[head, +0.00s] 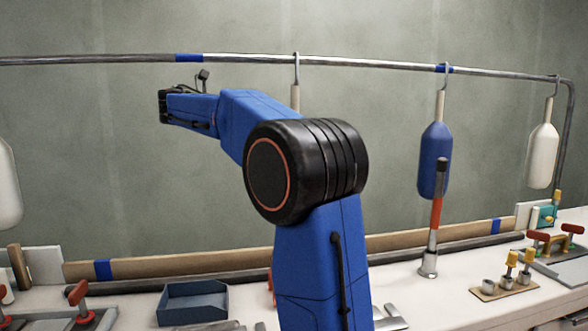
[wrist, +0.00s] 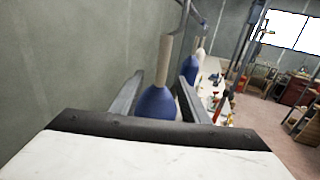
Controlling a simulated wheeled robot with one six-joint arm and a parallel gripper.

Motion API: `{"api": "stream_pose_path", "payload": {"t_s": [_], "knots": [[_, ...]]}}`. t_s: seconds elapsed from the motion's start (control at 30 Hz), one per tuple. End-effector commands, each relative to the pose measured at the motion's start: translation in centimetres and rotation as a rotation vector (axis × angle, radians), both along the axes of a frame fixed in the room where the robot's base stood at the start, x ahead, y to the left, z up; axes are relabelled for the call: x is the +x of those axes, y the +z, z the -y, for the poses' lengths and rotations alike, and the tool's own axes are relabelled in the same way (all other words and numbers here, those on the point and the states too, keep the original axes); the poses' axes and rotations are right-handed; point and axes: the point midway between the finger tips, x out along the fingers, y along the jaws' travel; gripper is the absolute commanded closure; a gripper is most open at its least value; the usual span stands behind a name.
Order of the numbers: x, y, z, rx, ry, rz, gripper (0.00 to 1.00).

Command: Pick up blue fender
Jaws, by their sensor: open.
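A blue fender (wrist: 157,103) with a beige stem shows in the wrist view, in line with the gap between my fingers; how deep it sits between them is unclear. My gripper (wrist: 160,80) is open, one finger on each side of it, not visibly gripping it. In the head view, a hook and pale stem (head: 295,97) hang from the rail behind my arm, their lower part hidden; my fingers are not visible there. A second blue fender (head: 434,160) hangs further right and also shows beyond the first in the wrist view (wrist: 190,68).
A metal rail (head: 370,67) runs along the wall. White fenders hang at the right (head: 542,157) and left edge (head: 8,185). A red-shafted tool (head: 435,218) stands before the second blue fender. The bench below holds a dark blue tray (head: 192,303), clamps and small parts.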

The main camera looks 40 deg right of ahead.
Motion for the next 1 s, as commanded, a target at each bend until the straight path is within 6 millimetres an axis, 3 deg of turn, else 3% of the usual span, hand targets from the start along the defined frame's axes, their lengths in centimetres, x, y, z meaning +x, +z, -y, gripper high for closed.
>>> {"api": "stream_pose_path", "payload": {"t_s": [0.5,1.0], "knots": [[-1.5,-0.1,8.7,0.002,-0.001,0.001,0.59],[-2.4,-0.6,12.1,0.002,-0.001,0.002,0.59]]}}
